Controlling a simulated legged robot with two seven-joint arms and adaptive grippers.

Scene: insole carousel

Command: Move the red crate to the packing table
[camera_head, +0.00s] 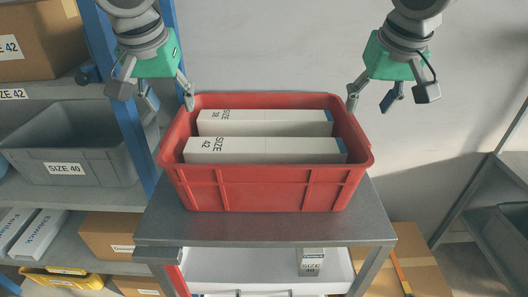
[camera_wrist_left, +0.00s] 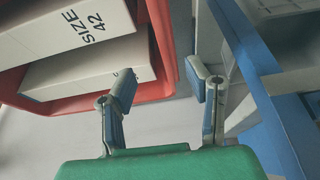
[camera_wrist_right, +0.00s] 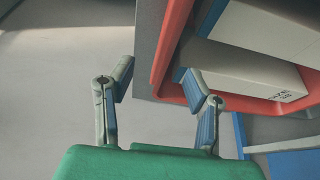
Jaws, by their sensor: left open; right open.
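The red crate (camera_head: 262,188) stands upright on a grey metal table (camera_head: 270,230) and holds two white boxes, a SIZE 42 box (camera_head: 262,151) in front and a SIZE 38 box (camera_head: 262,121) behind. My left gripper (camera_head: 165,104) is open and empty by the crate's back left corner. My right gripper (camera_head: 370,100) is open and empty by the back right corner. The crate rim (camera_wrist_right: 176,35) also shows in the right wrist view. I cannot tell whether any finger touches the crate.
A shelf with a blue post (camera_head: 128,90) stands close on the left, with a grey SIZE 40 bin (camera_head: 75,150) and cardboard boxes. A white drawer or tray (camera_head: 240,268) with a small box is below the tabletop. Another rack (camera_head: 485,190) stands at the right.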

